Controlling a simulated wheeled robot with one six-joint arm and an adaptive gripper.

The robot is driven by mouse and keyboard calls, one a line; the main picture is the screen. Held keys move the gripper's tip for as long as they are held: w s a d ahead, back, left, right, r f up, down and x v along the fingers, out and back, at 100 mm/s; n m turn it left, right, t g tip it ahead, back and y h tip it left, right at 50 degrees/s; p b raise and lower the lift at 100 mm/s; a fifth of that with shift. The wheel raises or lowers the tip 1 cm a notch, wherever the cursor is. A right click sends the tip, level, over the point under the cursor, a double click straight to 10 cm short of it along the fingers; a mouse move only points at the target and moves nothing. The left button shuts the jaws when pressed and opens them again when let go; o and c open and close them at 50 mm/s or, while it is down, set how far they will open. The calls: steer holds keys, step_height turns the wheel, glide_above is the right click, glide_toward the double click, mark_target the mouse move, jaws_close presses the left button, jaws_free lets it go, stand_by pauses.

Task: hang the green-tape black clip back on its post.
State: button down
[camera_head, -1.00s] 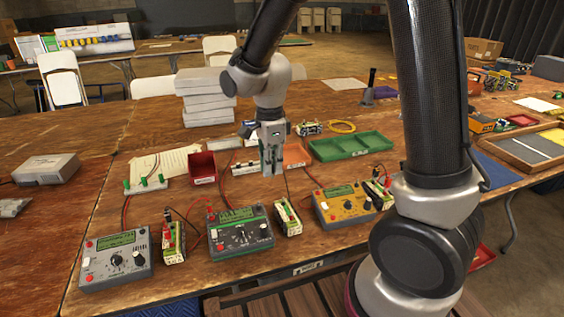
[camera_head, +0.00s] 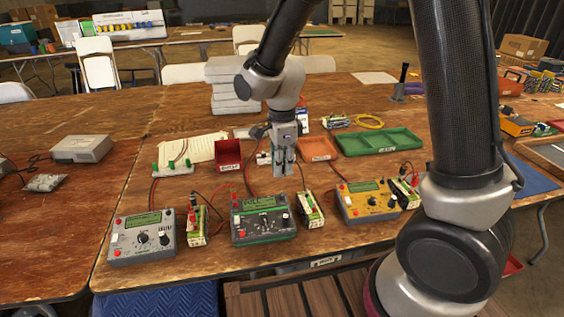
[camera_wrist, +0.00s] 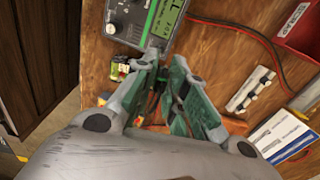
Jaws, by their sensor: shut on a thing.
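My gripper (camera_head: 287,170) points down over the table, just behind the green charger (camera_head: 263,219). In the wrist view my gripper (camera_wrist: 166,62) has its green-padded fingers close together on a small dark thing (camera_wrist: 157,88), taken to be the black clip. The fingers hide most of it, and I cannot make out its green tape. A white strip with small posts (camera_head: 264,158) stands behind my gripper, partly hidden; it also shows in the wrist view (camera_wrist: 249,90), right of the fingers. Another white strip with green-topped posts (camera_head: 174,169) lies to the left.
A grey charger (camera_head: 142,237) and a yellow charger (camera_head: 368,202) flank the green one, with battery packs and leads between. A red bin (camera_head: 228,153), an orange tray (camera_head: 318,149) and a green tray (camera_head: 380,142) lie behind.

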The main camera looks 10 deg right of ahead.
steer(key=shift+f, duration=3.1)
steer(key=shift+f, duration=0.2)
steer(key=c, duration=1.4)
jaws_free()
steer(key=shift+o, duration=0.2)
steer(key=shift+o, duration=1)
steer(key=shift+r, duration=3.75)
